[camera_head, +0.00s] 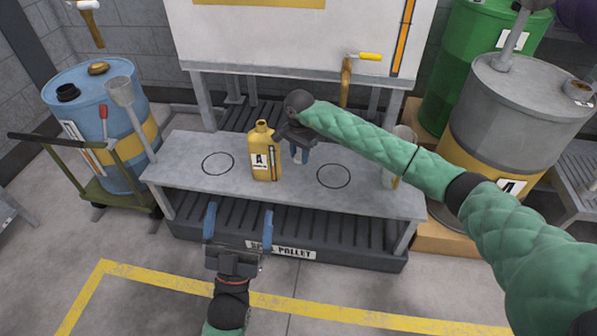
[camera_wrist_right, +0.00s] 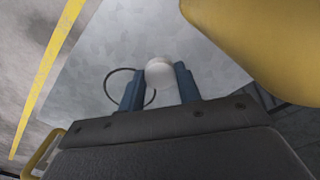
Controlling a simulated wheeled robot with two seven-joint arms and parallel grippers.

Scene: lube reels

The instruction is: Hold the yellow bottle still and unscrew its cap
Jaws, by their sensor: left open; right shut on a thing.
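The yellow bottle (camera_head: 265,160), with a black-and-white "A" label, stands upright on the grey bench between two drawn circles. Its neck at the top shows no cap on it. My right gripper (camera_head: 299,157) points down just right of the bottle, above the bench. In the right wrist view this gripper (camera_wrist_right: 160,80) is shut on a round white cap (camera_wrist_right: 160,71); the yellow bottle (camera_wrist_right: 265,45) is beside it at upper right. My left gripper (camera_head: 240,213) is open and empty in front of the bench, its blue fingers wide apart, away from the bottle.
The grey bench (camera_head: 190,150) has a free left circle (camera_head: 218,163) and right circle (camera_head: 333,176). A clear container (camera_head: 398,160) stands at its right end, partly behind my right arm. A blue drum (camera_head: 100,120) is at left, a grey drum (camera_head: 515,110) at right.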

